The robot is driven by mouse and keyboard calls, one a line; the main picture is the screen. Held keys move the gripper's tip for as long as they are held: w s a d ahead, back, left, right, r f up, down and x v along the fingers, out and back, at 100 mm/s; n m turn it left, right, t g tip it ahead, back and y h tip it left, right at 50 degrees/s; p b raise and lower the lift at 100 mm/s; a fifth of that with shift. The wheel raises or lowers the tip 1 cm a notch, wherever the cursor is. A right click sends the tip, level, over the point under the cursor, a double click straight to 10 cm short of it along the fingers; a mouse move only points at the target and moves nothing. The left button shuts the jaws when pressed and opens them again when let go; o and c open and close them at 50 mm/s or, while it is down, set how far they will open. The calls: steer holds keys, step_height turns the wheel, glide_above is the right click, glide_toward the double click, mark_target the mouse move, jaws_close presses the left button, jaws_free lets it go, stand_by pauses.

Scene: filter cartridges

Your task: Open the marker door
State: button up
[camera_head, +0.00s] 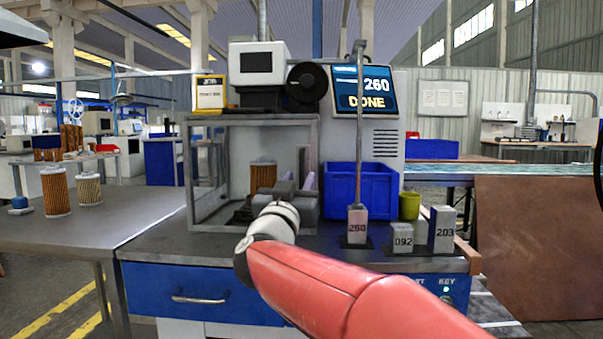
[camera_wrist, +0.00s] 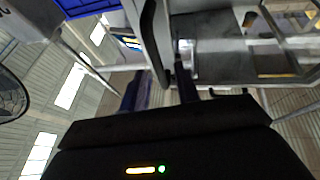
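The marker is a grey framed enclosure with clear sides (camera_head: 190,175) on the workbench, with an orange pleated filter cartridge (camera_head: 263,174) inside. Its door seems to be the framed front, which looks closed, though the arm covers its lower right. My gripper (camera_head: 304,182) is at the enclosure's right front edge, partly hidden by my wrist. In the wrist view, my gripper (camera_wrist: 160,90) has its two fingers apart. A dark upright bar (camera_wrist: 152,45), perhaps the door handle, shows between or just beyond them. I cannot tell whether it touches them.
A screen (camera_head: 362,92) reads "260 DONE". Two filter cartridges (camera_head: 55,192) stand on the left table.

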steer(key=shift+x, duration=1.45)
steer(key=shift+c, duration=0.3)
jaws_close()
